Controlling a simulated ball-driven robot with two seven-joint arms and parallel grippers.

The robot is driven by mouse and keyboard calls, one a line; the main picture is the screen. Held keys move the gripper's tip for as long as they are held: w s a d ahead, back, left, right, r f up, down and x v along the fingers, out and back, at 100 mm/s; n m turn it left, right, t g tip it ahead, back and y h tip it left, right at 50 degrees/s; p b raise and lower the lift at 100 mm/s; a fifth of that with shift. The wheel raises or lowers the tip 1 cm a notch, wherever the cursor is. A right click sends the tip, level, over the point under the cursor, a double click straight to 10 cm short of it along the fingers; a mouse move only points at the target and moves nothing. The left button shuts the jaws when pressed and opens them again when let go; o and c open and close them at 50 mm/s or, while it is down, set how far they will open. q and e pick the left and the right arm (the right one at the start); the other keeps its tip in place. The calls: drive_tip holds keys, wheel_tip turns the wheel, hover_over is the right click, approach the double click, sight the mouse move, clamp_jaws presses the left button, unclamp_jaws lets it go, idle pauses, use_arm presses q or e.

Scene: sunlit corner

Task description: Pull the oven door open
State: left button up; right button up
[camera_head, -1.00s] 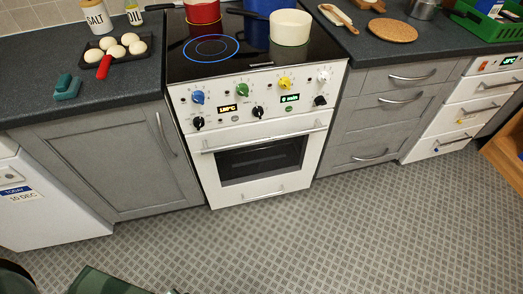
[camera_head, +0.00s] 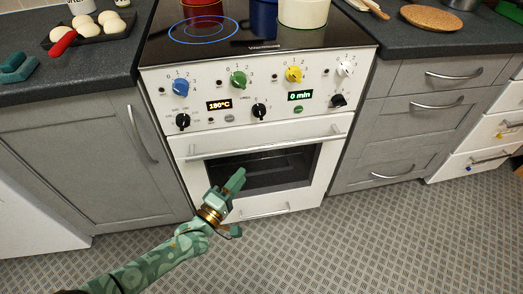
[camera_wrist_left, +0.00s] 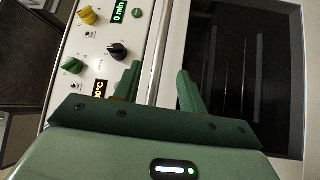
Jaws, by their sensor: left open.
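The white oven door (camera_head: 318,180) is shut, with a dark window (camera_head: 280,167) that also shows in the wrist view (camera_wrist_left: 255,85). Its silver bar handle (camera_head: 290,144) runs along the top of the door. My left gripper (camera_head: 230,184) is open and empty in front of the door, and in the head view it covers the window's lower left. In the left wrist view the handle bar (camera_wrist_left: 166,45) runs between the two green fingers (camera_wrist_left: 158,85); I cannot tell how far they are from it. My right gripper is not in view.
Coloured knobs (camera_head: 238,80) and displays line the panel above the door. Pots (camera_head: 303,12) stand on the black hob (camera_head: 260,38). Grey cupboards (camera_head: 75,150) and drawers (camera_head: 400,130) flank the oven. The patterned floor (camera_head: 400,240) in front is clear.

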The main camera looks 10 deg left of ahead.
sight(263, 149)
use_arm(q)
drive_tip(key=shift+b+x, duration=1.9)
drive_tip(key=shift+x, duration=4.2)
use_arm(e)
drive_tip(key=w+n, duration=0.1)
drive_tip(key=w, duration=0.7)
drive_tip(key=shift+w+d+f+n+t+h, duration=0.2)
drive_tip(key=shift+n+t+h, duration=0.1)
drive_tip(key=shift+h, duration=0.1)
use_arm(q)
drive_tip(key=shift+f, duration=0.15)
drive_tip(key=shift+s, duration=0.1)
clamp_jaws()
